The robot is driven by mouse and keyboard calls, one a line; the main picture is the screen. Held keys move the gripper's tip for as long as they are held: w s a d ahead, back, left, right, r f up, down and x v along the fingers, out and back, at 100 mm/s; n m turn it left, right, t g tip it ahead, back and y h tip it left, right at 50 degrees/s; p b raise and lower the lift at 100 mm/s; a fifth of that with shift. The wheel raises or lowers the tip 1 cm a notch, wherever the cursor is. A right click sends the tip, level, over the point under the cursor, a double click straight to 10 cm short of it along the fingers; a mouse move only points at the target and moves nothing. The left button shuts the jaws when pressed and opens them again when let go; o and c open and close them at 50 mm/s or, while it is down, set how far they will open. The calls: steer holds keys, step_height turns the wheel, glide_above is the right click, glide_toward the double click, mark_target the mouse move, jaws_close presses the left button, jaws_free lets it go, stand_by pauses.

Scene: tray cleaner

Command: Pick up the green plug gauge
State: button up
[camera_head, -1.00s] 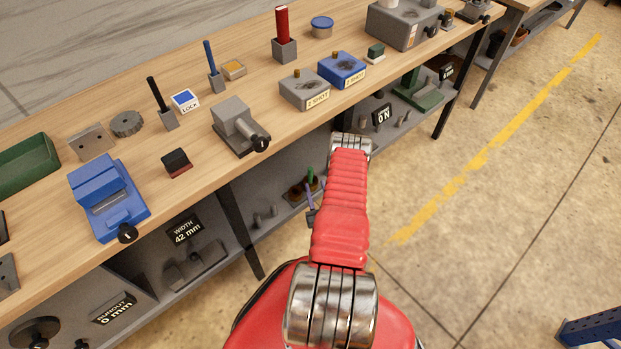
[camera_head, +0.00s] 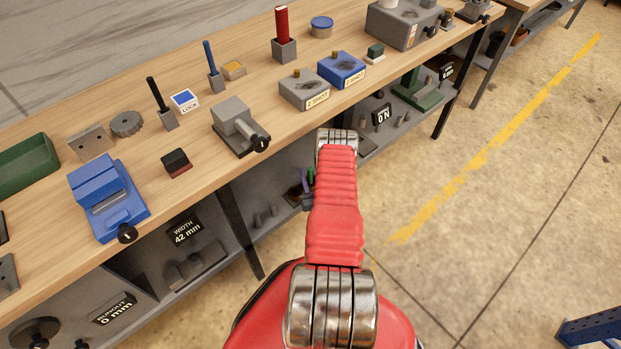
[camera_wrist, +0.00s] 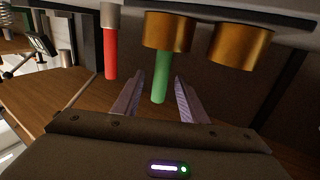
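The green plug gauge (camera_wrist: 160,88) shows in the wrist view as a green rod with one end in a brass cylinder (camera_wrist: 166,30). My gripper (camera_wrist: 159,78) is open, with one finger on each side of the green rod in the picture. A gap shows on both sides, and I cannot tell how deep the rod sits between the fingers. In the head view, a small bit of the green gauge (camera_head: 311,174) shows on the lower shelf beside a purplish finger of my gripper (camera_head: 305,182). My arm hides the rest.
A second brass cylinder (camera_wrist: 232,46) stands close beside the first. A red rod with a grey end (camera_wrist: 110,55) is to the left in the wrist view. The wooden bench top (camera_head: 215,175) lies above the shelf, and a dark bench leg (camera_head: 240,232) stands to the left.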

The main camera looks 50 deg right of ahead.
steer(key=shift+w+d, duration=0.35)
steer(key=shift+w, duration=0.1)
jaws_close()
stand_by(0.5)
